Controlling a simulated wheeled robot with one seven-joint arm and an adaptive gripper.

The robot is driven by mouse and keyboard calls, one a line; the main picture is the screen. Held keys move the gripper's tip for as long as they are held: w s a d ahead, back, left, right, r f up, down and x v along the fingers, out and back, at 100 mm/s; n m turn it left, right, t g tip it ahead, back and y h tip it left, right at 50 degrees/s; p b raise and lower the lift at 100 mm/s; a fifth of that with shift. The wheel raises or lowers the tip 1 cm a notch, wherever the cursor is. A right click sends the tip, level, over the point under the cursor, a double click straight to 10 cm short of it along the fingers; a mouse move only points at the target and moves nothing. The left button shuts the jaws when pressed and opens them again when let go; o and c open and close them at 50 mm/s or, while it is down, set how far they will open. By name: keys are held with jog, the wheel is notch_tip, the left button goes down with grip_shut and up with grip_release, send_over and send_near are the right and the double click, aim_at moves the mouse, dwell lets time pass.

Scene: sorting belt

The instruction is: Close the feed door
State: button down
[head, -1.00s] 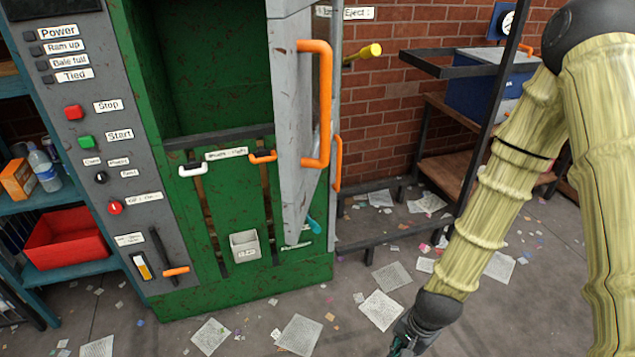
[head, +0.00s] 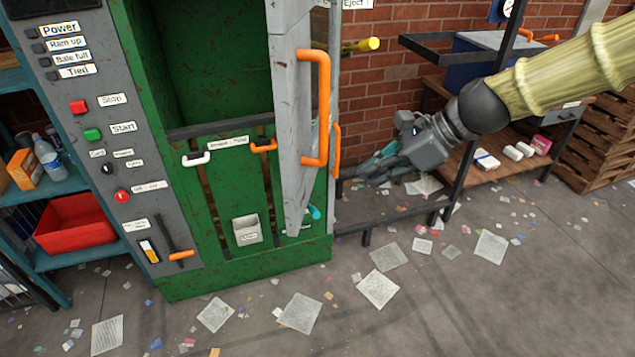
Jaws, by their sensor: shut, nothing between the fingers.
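The feed door (head: 293,130) is a grey panel on the right side of the green baler (head: 220,270). It stands open, swung out toward me and seen nearly edge-on. Its tall orange handle (head: 323,110) is on the side facing right. The feed opening (head: 210,60) to its left is uncovered and dark inside. My gripper (head: 368,172) is shut and empty.
A control panel (head: 95,150) with buttons is left of the opening. A black frame (head: 470,150) and a wooden bench (head: 520,170) stand behind my gripper. A yellow-ended rod (head: 368,45) sticks out above. Scattered papers (head: 378,289) lie on the otherwise open floor.

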jog(key=r, duration=0.1)
jog(key=p, duration=0.2)
send_near(300, 199)
jog(key=shift+d+f, duration=0.7)
jog(key=shift+f, duration=0.7)
jog(key=shift+w+a+f+p, duration=0.15)
jog(key=shift+a+p, duration=0.25)
jog(key=shift+a, duration=0.7)
jog(key=shift+w+a+f+p, duration=0.1)
jog(key=shift+a+p, duration=0.3)
jog(key=shift+a, duration=0.7)
jog(key=shift+a, duration=0.1)
